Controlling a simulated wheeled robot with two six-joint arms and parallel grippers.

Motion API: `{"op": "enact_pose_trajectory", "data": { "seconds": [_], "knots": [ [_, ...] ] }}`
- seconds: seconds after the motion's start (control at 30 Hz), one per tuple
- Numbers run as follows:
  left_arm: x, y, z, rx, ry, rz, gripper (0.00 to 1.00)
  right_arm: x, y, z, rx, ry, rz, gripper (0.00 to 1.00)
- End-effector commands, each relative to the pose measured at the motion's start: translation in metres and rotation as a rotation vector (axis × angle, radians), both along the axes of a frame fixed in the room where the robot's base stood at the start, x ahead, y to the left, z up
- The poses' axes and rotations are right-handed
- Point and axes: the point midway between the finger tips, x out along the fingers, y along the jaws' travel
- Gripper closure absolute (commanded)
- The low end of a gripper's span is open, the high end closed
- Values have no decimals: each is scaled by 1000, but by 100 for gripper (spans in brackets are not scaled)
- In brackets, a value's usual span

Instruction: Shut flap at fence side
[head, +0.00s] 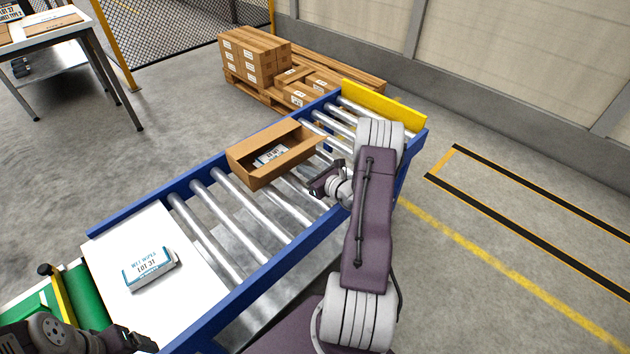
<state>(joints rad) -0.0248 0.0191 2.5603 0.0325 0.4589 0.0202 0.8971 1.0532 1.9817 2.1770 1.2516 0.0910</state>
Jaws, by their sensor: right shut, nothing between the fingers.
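An open brown carton (262,176) sits on the rollers of the blue-framed conveyor. A white, blue-lettered pack (270,157) lies inside it. The carton's top is open to view; which flaps are folded and which stand up is hard to tell at this size. The mesh fence (190,35) is at the back, beyond the carton's far side. My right gripper (317,186) is shut and empty, just right of the carton's near right side, over the rollers. My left gripper (135,342) is at the bottom left edge, far from the carton; its fingers are not clear.
A white board (185,305) at the conveyor's near end carries another lettered pack (149,268). A yellow end stop (385,104) closes the far end. A pallet of cartons (255,60) stands behind. A table (45,40) is at top left. Bare rollers lie left of the carton.

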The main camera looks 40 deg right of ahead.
Motion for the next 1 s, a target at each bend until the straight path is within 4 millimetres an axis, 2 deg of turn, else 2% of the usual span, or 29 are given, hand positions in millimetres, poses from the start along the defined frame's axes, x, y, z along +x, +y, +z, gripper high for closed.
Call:
{"op": "enact_pose_trajectory", "data": {
  "seconds": [0.03, 0.2, 0.67, 1.0],
  "knots": [
    [0, 0, 0, 0, 0, 0, 20, 4, 0, 10, -3, -3, 0, 100],
    [0, 0, 0, 0, -1, 0, 20, 11, 0, 24, -2, -1, 0, 100],
    [0, 0, 2, 0, -1, 0, 20, 13, 0, 29, 0, 3, -1, 100],
    [0, 0, 23, 0, 0, 0, 20, 15, 0, 39, -5, 77, 0, 100]
  ]
}}
